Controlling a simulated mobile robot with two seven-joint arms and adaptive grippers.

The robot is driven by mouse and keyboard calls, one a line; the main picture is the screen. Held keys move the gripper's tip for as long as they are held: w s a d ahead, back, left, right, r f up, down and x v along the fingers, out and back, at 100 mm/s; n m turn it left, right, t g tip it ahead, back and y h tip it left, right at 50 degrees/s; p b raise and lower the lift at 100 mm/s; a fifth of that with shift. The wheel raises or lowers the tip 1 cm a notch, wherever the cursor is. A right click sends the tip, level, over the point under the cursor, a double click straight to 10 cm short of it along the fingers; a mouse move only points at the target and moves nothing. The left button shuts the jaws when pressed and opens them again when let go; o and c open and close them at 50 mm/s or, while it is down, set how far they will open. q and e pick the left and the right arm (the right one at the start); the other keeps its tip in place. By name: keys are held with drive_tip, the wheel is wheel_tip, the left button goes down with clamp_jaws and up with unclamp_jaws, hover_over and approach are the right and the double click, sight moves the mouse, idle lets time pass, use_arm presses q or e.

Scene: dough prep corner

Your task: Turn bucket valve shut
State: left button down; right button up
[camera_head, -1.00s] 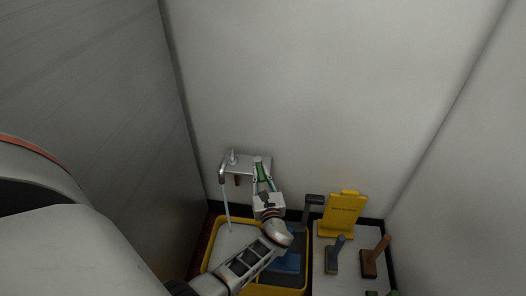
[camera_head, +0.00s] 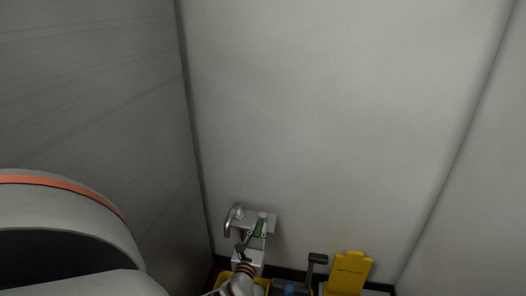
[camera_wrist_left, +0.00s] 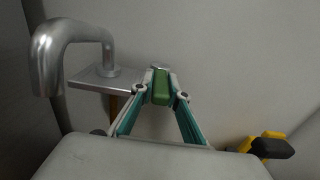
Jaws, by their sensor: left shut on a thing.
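The valve's green handle (camera_head: 262,217) sits at the right part of a grey metal wall plate (camera_head: 245,216). It also shows in the wrist view (camera_wrist_left: 161,87), between my fingertips. My left gripper (camera_head: 258,228) is shut on this green handle, one finger on each side. A curved metal spout (camera_head: 230,221) rises from the left of the plate and bends down; it is large in the wrist view (camera_wrist_left: 45,62). No water stream shows below the spout. My right gripper is not in view.
A yellow wheeled-bucket style sign or panel (camera_head: 350,270) stands at the lower right, with a dark grey handle (camera_head: 316,262) to its left. A tall grey panel (camera_head: 95,90) closes the left side. The back wall (camera_head: 320,120) is bare.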

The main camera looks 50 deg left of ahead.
sight(258, 228)
use_arm(q)
drive_tip(key=shift+s+a+f, duration=0.1)
drive_tip(key=shift+a, duration=0.05)
drive_tip(key=c, duration=2)
unclamp_jaws()
drive_tip(key=shift+o, duration=0.2)
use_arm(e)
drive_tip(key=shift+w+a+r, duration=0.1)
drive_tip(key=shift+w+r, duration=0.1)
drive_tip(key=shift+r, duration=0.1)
use_arm(q)
drive_tip(key=shift+r, duration=0.2)
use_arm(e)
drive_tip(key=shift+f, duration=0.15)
use_arm(q)
wheel_tip(258, 228, up, 10)
drive_tip(key=shift+f, duration=0.1)
